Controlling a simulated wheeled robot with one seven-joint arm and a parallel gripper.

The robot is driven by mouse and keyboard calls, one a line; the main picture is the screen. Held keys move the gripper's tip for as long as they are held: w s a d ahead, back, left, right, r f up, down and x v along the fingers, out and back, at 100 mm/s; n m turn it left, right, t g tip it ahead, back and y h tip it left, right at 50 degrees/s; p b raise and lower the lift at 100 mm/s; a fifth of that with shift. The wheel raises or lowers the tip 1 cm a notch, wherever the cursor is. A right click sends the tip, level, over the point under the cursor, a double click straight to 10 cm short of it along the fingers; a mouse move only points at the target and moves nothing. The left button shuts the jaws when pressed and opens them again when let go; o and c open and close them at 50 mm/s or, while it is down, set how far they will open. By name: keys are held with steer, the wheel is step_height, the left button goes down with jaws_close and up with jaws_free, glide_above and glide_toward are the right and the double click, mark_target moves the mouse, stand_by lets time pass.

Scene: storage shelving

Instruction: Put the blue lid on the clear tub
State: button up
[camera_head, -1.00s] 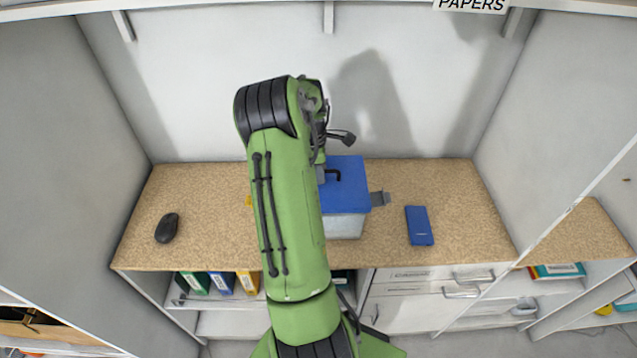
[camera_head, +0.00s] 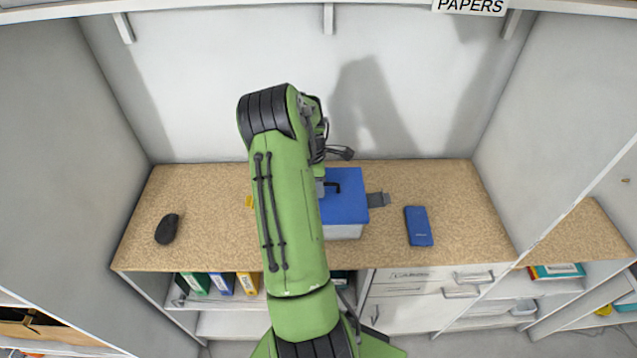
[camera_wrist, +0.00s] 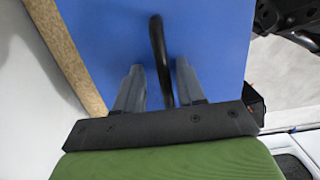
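The blue lid (camera_head: 345,198) lies flat over the clear tub (camera_head: 343,231) in the head view, its front edge close above the tub's front wall. My arm hides the left part of both, so I cannot tell whether the lid is fully seated. The lid's black handle (camera_wrist: 159,50) stands up in the wrist view, with the lid (camera_wrist: 215,45) filling the middle. My gripper (camera_wrist: 160,66) has one finger on each side of the handle, with a visible gap to the left finger. It looks open around the handle.
A grey tab (camera_head: 378,200) shows right of the lid and a small yellow piece (camera_head: 249,201) left of my arm. A black mouse (camera_head: 167,229) lies far left and a blue phone-like object (camera_head: 418,226) lies right on the counter (camera_head: 450,195). Walls close both sides.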

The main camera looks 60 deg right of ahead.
steer(key=shift+a, duration=0.15)
step_height(320, 180, up, 12)
steer(key=w, duration=0.1)
steer(key=shift+w+a+r, duration=0.15)
steer(key=shift+a+r, duration=0.05)
steer(key=shift+a, duration=0.1)
